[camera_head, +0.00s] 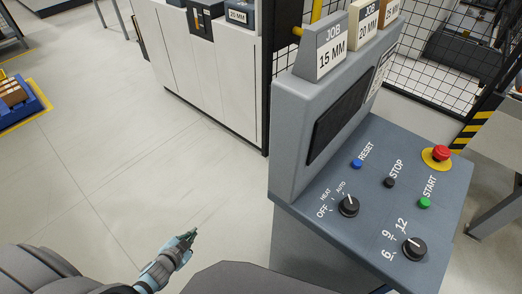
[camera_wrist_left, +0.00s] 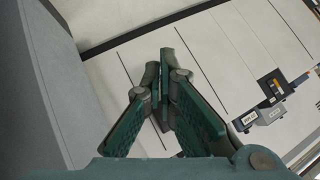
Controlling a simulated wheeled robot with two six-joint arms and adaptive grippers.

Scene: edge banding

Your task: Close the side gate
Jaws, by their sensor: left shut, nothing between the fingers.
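Black wire mesh panels (camera_head: 418,65) in dark frames stand behind the control console in the head view. A dark upright post (camera_head: 267,75) stands at their left end, with a yellow part (camera_head: 297,31) nearby. I cannot tell which panel is the side gate; the console hides much of this area. My left gripper (camera_head: 192,236) is low in the head view, over the floor, left of the console and apart from the mesh. It is shut and empty, and its fingers (camera_wrist_left: 166,75) meet in the left wrist view. My right gripper is out of view.
The grey console (camera_head: 375,200) with knobs, buttons and a red emergency stop (camera_head: 441,153) takes up the right. A white cabinet (camera_head: 195,65) stands at the back; a blue pallet (camera_head: 20,105) lies far left. Open floor (camera_head: 120,160) lies between.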

